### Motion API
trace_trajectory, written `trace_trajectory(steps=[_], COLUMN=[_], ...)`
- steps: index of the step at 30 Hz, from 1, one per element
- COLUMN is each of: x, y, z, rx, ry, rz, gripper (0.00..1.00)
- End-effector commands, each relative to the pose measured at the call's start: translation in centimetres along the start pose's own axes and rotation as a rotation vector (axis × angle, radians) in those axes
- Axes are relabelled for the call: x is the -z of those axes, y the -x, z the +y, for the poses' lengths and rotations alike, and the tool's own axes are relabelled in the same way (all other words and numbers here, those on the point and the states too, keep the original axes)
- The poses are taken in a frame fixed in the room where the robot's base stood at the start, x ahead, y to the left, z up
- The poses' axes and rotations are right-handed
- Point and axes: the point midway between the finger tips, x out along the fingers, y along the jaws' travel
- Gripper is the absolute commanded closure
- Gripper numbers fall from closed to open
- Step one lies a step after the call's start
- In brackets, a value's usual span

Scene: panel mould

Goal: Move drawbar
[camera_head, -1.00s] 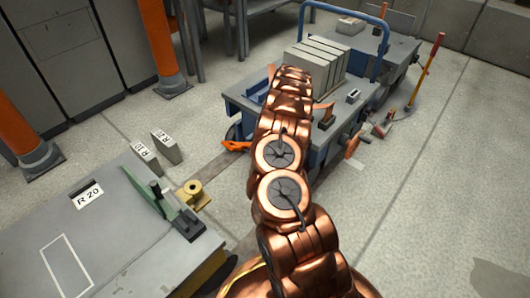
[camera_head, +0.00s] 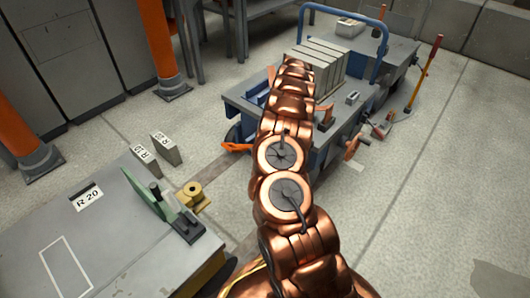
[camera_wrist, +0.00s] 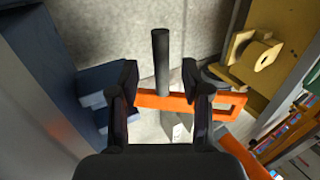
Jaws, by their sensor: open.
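An orange bar (camera_wrist: 160,99) with a rectangular loop at its right end, seemingly the drawbar, crosses between and beyond my fingers in the wrist view. A dark upright rod (camera_wrist: 161,62) meets it from above. My gripper (camera_wrist: 161,88) is open, one finger on each side of the rod; whether either finger touches is unclear. In the head view, an orange piece (camera_head: 236,147) shows low beside the blue cart (camera_head: 240,104), left of my arm. My gripper is hidden there behind my copper arm.
Several grey slabs (camera_head: 326,58) stand on the cart. A grey table (camera_head: 110,250) with a green bracket (camera_head: 146,194) is at front left, beside a yellow spool (camera_head: 193,193). Two grey blocks (camera_head: 165,148) stand on the floor. Open floor lies at right.

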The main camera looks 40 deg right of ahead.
Motion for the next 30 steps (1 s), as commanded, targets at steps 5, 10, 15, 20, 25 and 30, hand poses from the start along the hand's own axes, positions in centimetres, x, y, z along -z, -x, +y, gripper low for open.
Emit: trace_trajectory(steps=[5, 10, 15, 20, 25, 30], x=[0.1, 0.1, 0.0, 0.0, 0.1, 0.1], y=[3.1, 5.3, 6.9, 7.9, 8.3, 8.3], z=[0.1, 0.1, 0.1, 0.0, 0.0, 0.0], rx=[-0.003, -0.001, -0.001, 0.001, 0.0, 0.001], ry=[0.0, -0.001, -0.002, 0.0, 0.001, 0.001], rz=[0.0, 0.0, 0.0, 0.0, 0.0, 0.0], gripper=[0.53, 0.53, 0.53, 0.53, 0.53, 0.53])
